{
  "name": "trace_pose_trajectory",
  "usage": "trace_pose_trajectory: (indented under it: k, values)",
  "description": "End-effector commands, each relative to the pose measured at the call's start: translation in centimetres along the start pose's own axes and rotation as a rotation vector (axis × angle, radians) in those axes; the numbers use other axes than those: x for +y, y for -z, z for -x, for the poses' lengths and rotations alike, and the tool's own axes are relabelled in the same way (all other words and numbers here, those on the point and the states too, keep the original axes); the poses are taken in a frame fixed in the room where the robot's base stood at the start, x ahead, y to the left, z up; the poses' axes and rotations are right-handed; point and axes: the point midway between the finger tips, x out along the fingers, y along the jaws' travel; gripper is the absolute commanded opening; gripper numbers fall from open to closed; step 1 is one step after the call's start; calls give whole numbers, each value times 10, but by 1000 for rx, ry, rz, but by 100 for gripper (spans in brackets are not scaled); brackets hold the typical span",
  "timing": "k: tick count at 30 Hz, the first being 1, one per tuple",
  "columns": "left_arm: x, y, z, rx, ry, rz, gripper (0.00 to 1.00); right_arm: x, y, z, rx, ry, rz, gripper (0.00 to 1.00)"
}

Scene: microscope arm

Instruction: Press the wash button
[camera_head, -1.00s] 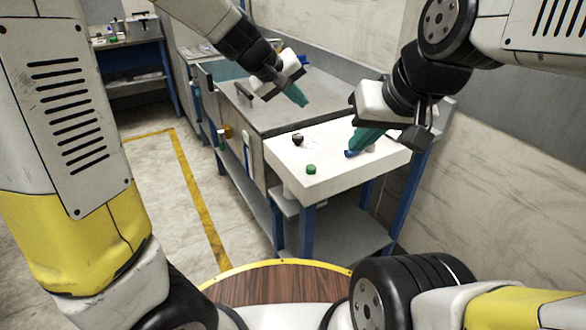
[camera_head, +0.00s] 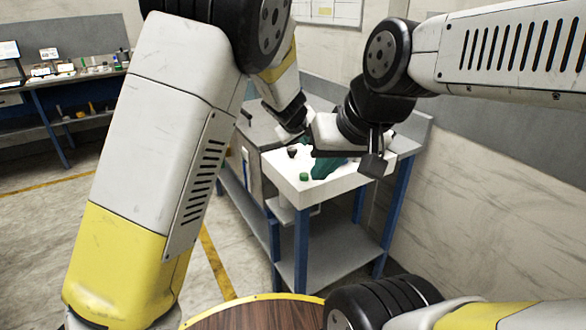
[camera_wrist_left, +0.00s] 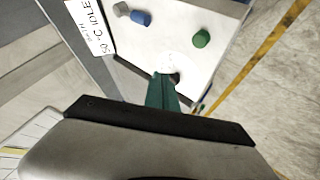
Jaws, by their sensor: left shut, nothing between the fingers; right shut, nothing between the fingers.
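The white panel (camera_head: 290,182) carries a green button (camera_head: 304,176) near its front corner and a black knob (camera_head: 292,152) on its left side. In the left wrist view the green button (camera_wrist_left: 201,39), a blue button (camera_wrist_left: 141,18) and a grey button (camera_wrist_left: 121,8) show. My left gripper (camera_wrist_left: 167,76) is shut and empty, its teal tips over or beside the black knob (camera_wrist_left: 176,78); contact cannot be told. My right gripper (camera_head: 318,173) is shut and empty, in front of the panel in the head view, hiding the blue and grey buttons there.
A label reading "50°C IDLE" (camera_wrist_left: 90,25) lies beside the panel. The panel sits on a blue-legged bench (camera_head: 301,245) against a wall. Another workbench (camera_head: 60,80) stands far left. The floor (camera_head: 45,230) at left is open.

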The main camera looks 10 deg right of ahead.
Motion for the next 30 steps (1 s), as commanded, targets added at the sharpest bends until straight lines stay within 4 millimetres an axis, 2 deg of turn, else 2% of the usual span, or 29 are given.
trace_pose_trajectory:
  k: [16,30]
  values:
    - [-17,-14,-21,0,0,4,0,0,0,0,0,0,0,0]
    - [-41,-39,-54,-3,5,-1,0,0,0,0,0,0,0,0]
